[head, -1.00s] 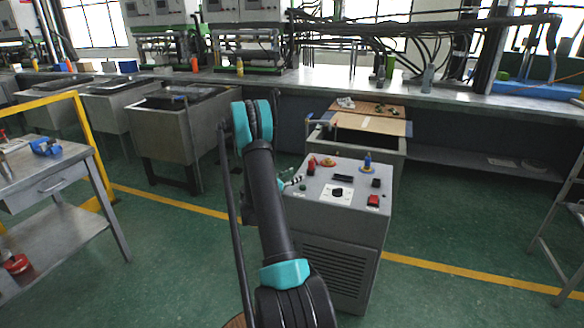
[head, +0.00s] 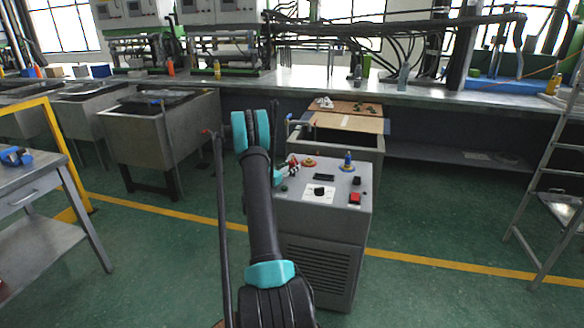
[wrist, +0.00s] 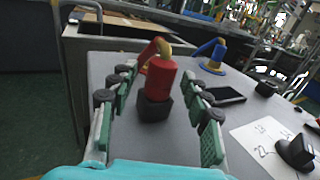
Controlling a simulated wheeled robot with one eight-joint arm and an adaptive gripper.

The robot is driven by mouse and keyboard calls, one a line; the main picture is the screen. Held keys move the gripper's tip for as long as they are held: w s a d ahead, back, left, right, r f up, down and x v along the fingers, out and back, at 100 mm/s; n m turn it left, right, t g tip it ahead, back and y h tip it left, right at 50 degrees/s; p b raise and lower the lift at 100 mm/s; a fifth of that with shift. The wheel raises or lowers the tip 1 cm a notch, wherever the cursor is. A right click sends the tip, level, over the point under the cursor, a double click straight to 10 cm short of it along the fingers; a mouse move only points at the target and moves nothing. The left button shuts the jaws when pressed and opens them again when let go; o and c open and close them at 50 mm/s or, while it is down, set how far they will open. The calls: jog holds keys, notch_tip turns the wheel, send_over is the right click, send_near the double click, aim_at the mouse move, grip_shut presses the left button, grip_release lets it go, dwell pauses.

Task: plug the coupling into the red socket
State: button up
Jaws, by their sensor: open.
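The coupling (wrist: 161,80), a red cylinder with a black collar at its lower end, stands upright on the grey cabinet top (wrist: 205,125). It also shows small in the head view (head: 294,164). My gripper (wrist: 159,76) is open, with a green-padded finger on each side of the coupling and visible gaps to it. In the head view my gripper (head: 283,175) is mostly hidden by my arm. The red socket (head: 309,162) sits just behind the coupling. In the wrist view the coupling hides most of it; a red bent part (wrist: 150,50) shows.
A black flat panel (wrist: 227,95), a black knob (wrist: 295,152) and a red switch (head: 355,198) are on the cabinet top. An open tank with a board (head: 345,122) stands behind.

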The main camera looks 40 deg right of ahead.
jog(key=x, duration=0.5)
jog(key=shift+d, duration=0.1)
grip_shut()
dwell(0.3)
